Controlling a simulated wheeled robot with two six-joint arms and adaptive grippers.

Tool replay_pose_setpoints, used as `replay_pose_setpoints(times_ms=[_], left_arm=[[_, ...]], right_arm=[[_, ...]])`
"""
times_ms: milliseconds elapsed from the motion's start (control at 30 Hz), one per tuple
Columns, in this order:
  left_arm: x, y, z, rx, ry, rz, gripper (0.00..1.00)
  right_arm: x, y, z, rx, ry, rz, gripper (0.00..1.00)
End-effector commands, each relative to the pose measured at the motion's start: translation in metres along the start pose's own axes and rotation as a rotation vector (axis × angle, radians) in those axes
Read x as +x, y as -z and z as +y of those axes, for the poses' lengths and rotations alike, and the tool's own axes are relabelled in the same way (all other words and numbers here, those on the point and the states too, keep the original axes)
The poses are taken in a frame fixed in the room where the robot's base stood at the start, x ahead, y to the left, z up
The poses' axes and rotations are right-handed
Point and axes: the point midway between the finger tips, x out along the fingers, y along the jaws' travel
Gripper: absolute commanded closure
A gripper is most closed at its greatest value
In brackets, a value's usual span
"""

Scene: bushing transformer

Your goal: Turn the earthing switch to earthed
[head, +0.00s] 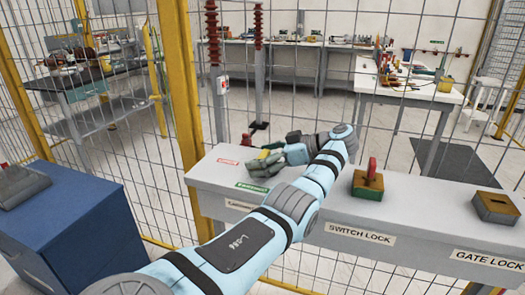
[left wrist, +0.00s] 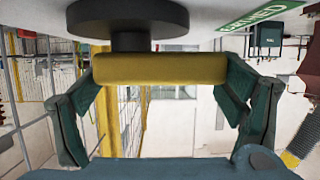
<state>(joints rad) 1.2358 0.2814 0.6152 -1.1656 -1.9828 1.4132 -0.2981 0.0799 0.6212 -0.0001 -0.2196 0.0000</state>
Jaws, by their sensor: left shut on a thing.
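The earthing switch handle is a yellow bar (left wrist: 145,68) on a dark round base (left wrist: 128,18), seen close up in the left wrist view. My left gripper (head: 262,160) is at the left part of the grey console (head: 400,205), with its fingers on both ends of the yellow bar. In the head view the gripper hides most of the switch, so the handle's angle is hard to tell. A green label (head: 252,187) lies in front of the switch, and it also shows in the left wrist view (left wrist: 262,14). A red label (head: 227,161) lies to its left. My right gripper is not in view.
A switch lock with a red key (head: 368,182) and a gate lock block (head: 495,208) stand on the console to the right. A blue cabinet (head: 75,225) is at left. A mesh fence with yellow posts (head: 178,100) rises behind the console.

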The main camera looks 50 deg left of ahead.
Motion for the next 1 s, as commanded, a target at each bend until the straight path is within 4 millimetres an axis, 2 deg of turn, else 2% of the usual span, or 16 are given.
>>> replay_pose_setpoints(times_ms=[133, 167, 233, 567, 667, 1000], left_arm=[[-0.002, -0.002, -0.001, 0.002, 0.004, 0.001, 0.63], [-0.002, -0.002, -0.001, 0.002, 0.003, 0.000, 0.11], [-0.003, -0.003, 0.000, 0.003, 0.002, 0.000, 0.00], [-0.003, -0.002, 0.000, 0.002, -0.002, 0.000, 0.00], [-0.006, 0.005, 0.001, 0.002, -0.003, -0.001, 0.00], [-0.036, 0.077, -0.001, 0.001, -0.004, -0.003, 0.00]], right_arm=[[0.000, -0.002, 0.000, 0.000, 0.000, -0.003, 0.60], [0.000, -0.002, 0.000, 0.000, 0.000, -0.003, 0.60], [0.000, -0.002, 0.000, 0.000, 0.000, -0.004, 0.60], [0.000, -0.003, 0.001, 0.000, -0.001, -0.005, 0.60], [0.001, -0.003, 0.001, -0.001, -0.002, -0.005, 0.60], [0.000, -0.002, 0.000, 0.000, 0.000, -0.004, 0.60]])
